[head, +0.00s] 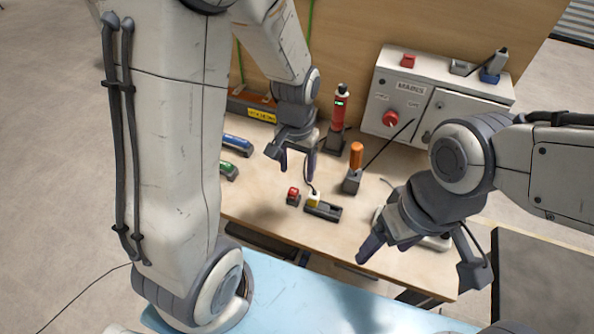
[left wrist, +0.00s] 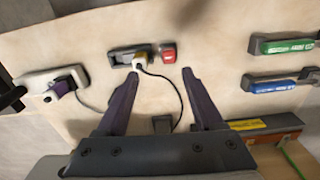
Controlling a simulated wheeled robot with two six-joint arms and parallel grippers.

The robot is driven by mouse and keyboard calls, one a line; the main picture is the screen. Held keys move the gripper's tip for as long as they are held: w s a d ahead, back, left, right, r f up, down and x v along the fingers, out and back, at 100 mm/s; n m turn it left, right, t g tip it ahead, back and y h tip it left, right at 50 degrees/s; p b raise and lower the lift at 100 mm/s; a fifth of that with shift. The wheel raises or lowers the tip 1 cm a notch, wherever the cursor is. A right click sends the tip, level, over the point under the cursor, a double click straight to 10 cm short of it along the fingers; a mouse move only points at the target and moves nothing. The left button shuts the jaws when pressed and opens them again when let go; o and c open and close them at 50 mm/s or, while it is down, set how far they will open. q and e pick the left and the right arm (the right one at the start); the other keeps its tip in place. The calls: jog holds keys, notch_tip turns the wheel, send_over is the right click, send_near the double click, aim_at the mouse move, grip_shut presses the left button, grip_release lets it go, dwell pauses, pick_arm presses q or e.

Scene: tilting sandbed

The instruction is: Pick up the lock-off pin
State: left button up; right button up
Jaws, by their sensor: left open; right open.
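A small red piece in a dark block (head: 293,196), which may be the lock-off pin, stands on the wooden bench; it also shows in the left wrist view (left wrist: 168,53). Beside it a yellow plug (head: 314,199) with a black cord sits in a dark tray (head: 327,212). My left gripper (head: 297,166) is open and empty above the bench, on the far side of the red piece. In the left wrist view the red piece lies just beyond its fingertips (left wrist: 160,75). My right gripper (head: 420,264) is open and empty over the bench's front right.
An orange-handled tool (head: 356,156) and a red tester with a green display (head: 339,108) stand upright in holders. A grey cabinet (head: 437,97) with a red knob is at the back. Blue (head: 237,143) and green (head: 228,169) items lie at the left.

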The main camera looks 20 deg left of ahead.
aim_at(293, 191)
pick_arm(q)
jog(key=shift+n, duration=0.3)
jog(key=f, duration=0.1)
jog(key=a+f, duration=0.1)
jog(key=f, duration=0.1)
jog(key=w+a+f, duration=0.1)
jog(key=f, duration=0.1)
jog(key=shift+f, duration=0.1)
jog(key=shift+w+d+f+p, duration=0.15)
jog(key=shift+f+p, duration=0.3)
jog(key=shift+f, duration=0.75)
jog(key=shift+d+f+p, duration=0.1)
jog(key=shift+f+p, duration=0.3)
jog(key=shift+f, duration=1.3)
grip_shut()
pick_arm(e)
notch_tip(293, 191, up, 3)
jog(key=shift+f, duration=0.2)
